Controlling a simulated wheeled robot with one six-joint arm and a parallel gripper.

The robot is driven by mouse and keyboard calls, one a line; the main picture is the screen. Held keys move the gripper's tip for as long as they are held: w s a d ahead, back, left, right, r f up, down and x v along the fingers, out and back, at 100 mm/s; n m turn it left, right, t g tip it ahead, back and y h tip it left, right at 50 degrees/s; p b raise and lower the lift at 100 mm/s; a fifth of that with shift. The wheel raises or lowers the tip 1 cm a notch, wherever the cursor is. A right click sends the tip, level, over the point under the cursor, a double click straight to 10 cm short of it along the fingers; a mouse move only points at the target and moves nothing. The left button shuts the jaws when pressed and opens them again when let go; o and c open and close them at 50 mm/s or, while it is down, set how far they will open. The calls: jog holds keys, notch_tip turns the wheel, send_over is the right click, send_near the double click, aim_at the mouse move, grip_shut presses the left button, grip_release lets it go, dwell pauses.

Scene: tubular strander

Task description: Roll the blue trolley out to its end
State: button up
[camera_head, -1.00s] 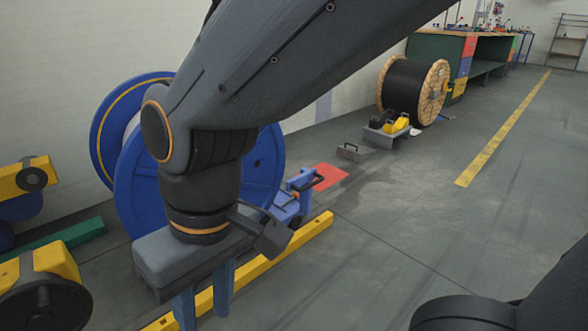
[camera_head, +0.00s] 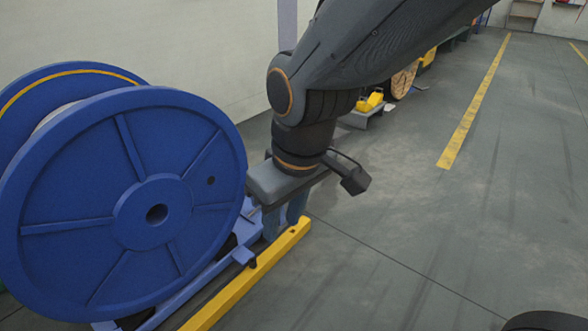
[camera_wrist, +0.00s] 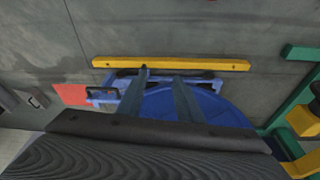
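The blue trolley (camera_head: 200,283) is low on the floor at the left of the head view, beneath a large blue reel (camera_head: 95,220). The reel hides much of it. The trolley also shows in the wrist view (camera_wrist: 130,100), with its dark handle (camera_wrist: 100,91) at the left end. My gripper (camera_head: 284,222) points down near the trolley's far end, and hides the handle in the head view. In the wrist view my gripper (camera_wrist: 160,77) has two fingers set well apart with nothing held between them. They overlap the trolley and reel in the picture; I cannot tell of contact.
A yellow floor rail (camera_head: 250,281) runs along the trolley's right side. A red floor patch (camera_wrist: 70,95) lies beyond the handle. A grey block (camera_wrist: 37,98) stands past it. A wooden drum (camera_head: 403,80) is farther back. The floor at the right is open.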

jog(key=w+f+n+t+y, duration=0.1)
jog(key=w+f+n+t, duration=0.35)
jog(key=w, duration=0.95)
jog(key=w+f+n+t+y, duration=0.15)
jog(key=w+f+n, duration=0.55)
jog(key=w, duration=0.8)
jog(key=w+d+f+n+t+y, duration=0.15)
jog(key=d+f+n+y, duration=0.25)
jog(key=f+n+y, duration=0.65)
jog(key=shift+w+a+f+m+h+b, duration=0.45)
jog(key=shift+w+a+f+b, duration=0.25)
jog(key=shift+w+a, duration=0.25)
jog(key=shift+w+a+f+m+h+b, duration=0.4)
jog(key=shift+w+a+f+b, duration=0.25)
jog(key=shift+a, duration=0.35)
jog(key=shift+w+a+f+m+h+b, duration=0.35)
jog(key=shift+w+a+f+h+b, duration=0.15)
jog(key=shift+w+a+f, duration=0.35)
jog(key=shift+a+r, duration=0.1)
jog(key=shift+a, duration=0.05)
grip_shut()
